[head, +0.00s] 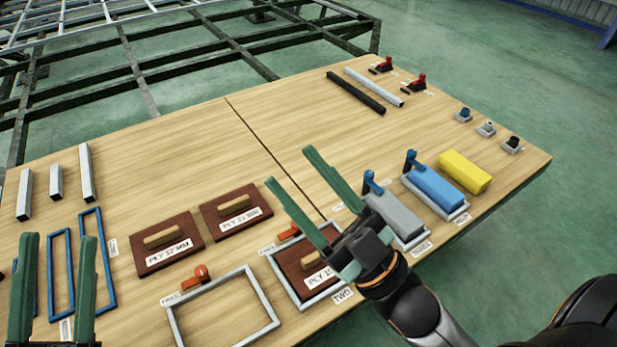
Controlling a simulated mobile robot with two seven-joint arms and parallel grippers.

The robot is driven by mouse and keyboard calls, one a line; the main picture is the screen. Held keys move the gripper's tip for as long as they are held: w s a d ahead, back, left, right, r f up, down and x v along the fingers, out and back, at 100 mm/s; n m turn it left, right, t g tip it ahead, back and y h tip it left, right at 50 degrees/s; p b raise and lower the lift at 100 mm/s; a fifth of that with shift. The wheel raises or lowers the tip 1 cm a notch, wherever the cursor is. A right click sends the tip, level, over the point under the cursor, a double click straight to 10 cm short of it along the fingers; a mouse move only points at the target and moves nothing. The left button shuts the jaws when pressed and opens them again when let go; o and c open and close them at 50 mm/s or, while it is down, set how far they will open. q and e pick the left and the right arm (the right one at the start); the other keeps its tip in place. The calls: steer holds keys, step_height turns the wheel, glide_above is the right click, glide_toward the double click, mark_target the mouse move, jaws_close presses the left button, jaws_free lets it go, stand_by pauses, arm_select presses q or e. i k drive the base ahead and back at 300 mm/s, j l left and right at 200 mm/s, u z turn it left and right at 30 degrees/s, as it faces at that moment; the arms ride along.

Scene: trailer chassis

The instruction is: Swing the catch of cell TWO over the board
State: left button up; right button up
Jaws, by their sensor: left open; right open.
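Cell TWO is a grey frame (273,266) with a brown PLY board (296,262) lying in it and a TWO label (343,295) beside it. Its orange catch (287,233) sits at the frame's far edge, partly behind a finger of my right gripper; its lever's exact direction is hard to tell. My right gripper (288,166) is open and empty, its green fingers stretching above cell TWO and past the catch. The gripper hides part of the board and frame. My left gripper (58,238) is open and empty at the lower left.
An empty grey frame (176,325) with an orange catch (199,274) lies left of cell TWO. Two handled PLY boards (185,251) (222,223) lie behind. Blue frames (107,270) are near my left gripper. Grey, blue and yellow blocks (465,172) stand right. The table's back middle is clear.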

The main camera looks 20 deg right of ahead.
mark_target(294, 229)
steer(key=l+u, duration=0.7)
steer(key=l, duration=0.15)
